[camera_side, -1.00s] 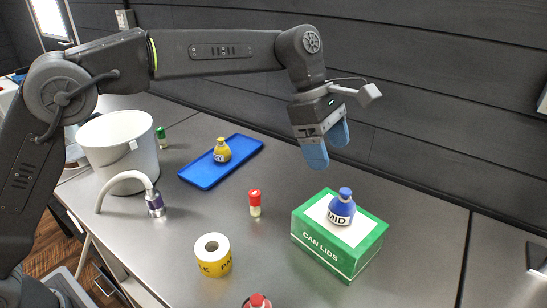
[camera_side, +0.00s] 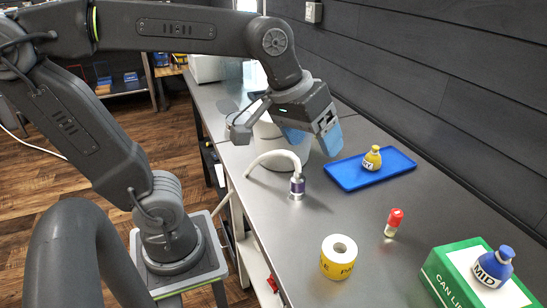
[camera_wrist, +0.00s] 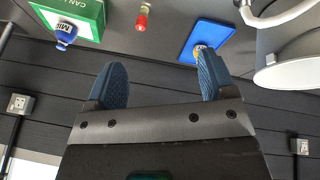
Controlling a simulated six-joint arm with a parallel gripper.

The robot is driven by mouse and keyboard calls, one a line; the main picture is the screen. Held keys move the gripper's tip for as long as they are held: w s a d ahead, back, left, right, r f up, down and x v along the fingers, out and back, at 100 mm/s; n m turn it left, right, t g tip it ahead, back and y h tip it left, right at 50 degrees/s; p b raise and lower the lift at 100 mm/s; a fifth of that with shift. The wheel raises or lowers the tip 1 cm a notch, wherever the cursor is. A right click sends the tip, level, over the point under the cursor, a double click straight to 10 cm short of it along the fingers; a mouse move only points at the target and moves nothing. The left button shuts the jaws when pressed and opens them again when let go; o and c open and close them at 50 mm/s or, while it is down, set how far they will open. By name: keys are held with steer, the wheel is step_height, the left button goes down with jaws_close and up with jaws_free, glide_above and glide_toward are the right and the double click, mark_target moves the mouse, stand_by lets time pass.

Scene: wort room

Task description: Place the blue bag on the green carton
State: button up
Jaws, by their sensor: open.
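The blue bag (camera_side: 493,267), marked MID, sits on top of the green carton (camera_side: 449,281) at the lower right of the side view. In the wrist view the blue bag (camera_wrist: 66,36) and the green carton (camera_wrist: 88,17) show at the upper left. My gripper (camera_side: 312,143) is open and empty, raised in front of the white bucket, well away from the bag and carton. Its two blue fingers (camera_wrist: 158,82) stand wide apart in the wrist view.
A blue tray (camera_side: 350,176) holds a yellow bag (camera_side: 372,158). A red-capped vial (camera_side: 393,222), a yellow tape roll (camera_side: 338,257) and a hose with a purple end (camera_side: 297,186) stand on the metal table. A white bucket (camera_wrist: 290,68) is partly hidden behind my gripper in the side view.

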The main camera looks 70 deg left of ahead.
steer(key=s+a+f+m+t+y, duration=0.1)
steer(key=s+a+f+m, duration=0.2)
steer(key=s, duration=0.3)
steer(key=shift+f+m, duration=0.4)
steer(key=shift+f, duration=0.45)
